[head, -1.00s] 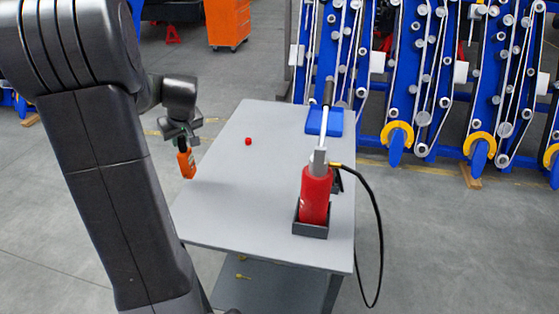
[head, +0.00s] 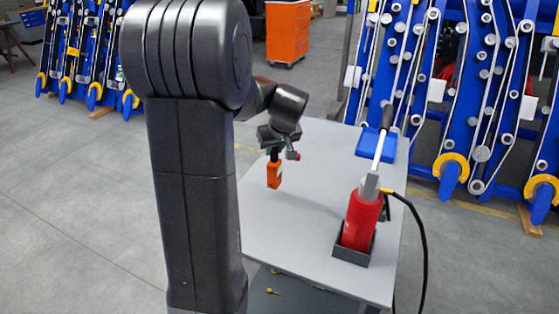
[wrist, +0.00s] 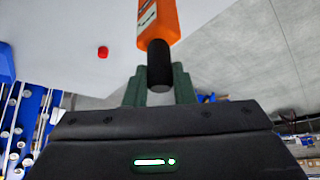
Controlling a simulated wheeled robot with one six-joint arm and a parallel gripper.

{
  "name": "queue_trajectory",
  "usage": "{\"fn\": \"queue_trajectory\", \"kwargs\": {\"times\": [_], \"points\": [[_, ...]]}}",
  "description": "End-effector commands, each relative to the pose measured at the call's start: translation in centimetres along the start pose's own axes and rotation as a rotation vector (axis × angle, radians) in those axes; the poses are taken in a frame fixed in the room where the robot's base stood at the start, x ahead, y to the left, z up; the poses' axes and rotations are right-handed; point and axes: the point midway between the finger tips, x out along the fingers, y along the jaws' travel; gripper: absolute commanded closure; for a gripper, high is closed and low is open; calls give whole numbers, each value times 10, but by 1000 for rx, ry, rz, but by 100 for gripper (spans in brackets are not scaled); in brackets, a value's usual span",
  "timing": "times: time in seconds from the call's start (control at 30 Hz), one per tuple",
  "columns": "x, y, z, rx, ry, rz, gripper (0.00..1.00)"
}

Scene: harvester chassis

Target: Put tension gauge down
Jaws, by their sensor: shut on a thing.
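The tension gauge (head: 274,175) is an orange block with a black grip end, hanging upright from my gripper (head: 274,154). In the head view it shows against the left part of the grey table (head: 300,225); its height above the top is hard to tell. In the wrist view the orange gauge (wrist: 158,20) has a pale label, and its black end (wrist: 160,65) sits between the green fingers of my gripper (wrist: 160,85). My gripper is shut on that black end.
A red hand pump (head: 361,220) stands in a dark holder at the table's right front, with a black hose hanging off the edge. A blue tray (head: 376,145) lies at the back right. A small red cap shows in the wrist view (wrist: 102,52). The table's middle is clear.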

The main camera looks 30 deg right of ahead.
Motion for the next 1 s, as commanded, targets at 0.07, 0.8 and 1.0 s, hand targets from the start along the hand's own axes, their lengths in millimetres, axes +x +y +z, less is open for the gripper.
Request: {"fn": "queue_trajectory", "kwargs": {"times": [0.07,0.8,1.0], "points": [[5,0,3,1,0,0,100],[33,0,19,1,0,0,55],[28,0,18,1,1,1,55]]}}
